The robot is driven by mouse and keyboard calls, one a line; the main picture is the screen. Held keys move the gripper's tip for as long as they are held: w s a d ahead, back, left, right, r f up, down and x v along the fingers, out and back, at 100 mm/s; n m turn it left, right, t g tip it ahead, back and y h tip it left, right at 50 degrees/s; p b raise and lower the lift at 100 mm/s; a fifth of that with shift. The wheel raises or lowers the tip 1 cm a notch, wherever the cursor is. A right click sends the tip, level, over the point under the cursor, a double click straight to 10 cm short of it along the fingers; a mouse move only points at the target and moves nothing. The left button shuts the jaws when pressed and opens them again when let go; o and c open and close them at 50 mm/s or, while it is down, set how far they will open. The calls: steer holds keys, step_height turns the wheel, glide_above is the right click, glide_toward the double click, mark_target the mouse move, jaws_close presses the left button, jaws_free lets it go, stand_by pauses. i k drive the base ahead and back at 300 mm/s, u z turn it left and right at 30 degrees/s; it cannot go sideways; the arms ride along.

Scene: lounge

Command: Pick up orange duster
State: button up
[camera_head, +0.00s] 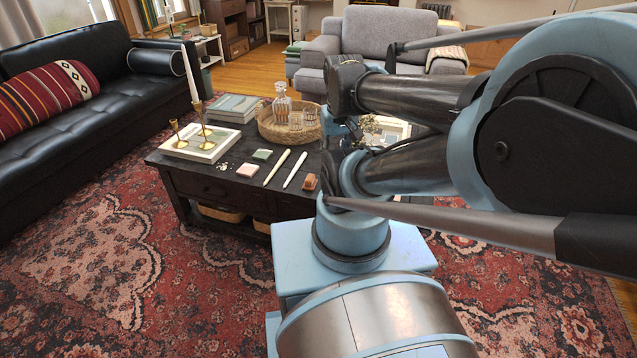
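A small orange-brown block, which looks like the orange duster (309,182), lies on the dark coffee table (190,184) near its front edge, left of my arm. My gripper (331,158) seems to be the dark part just above and right of the block in the picture. It is mostly hidden behind my own arm links, and its fingers cannot be made out clearly. I cannot tell how far it is from the block or whether it touches anything.
On the table left of the block lie two pale candles (277,167), a pink block (247,170) and a green block (262,154). Behind them stands a round tray (266,128) with a decanter (282,103). Open rug (120,290) lies in front.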

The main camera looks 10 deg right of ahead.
mark_target(309, 183)
steer(key=z, duration=0.95)
steer(key=k, duration=1.85)
steer(key=u, duration=0.6)
steer(key=i, duration=1)
steer(key=z, duration=0.05)
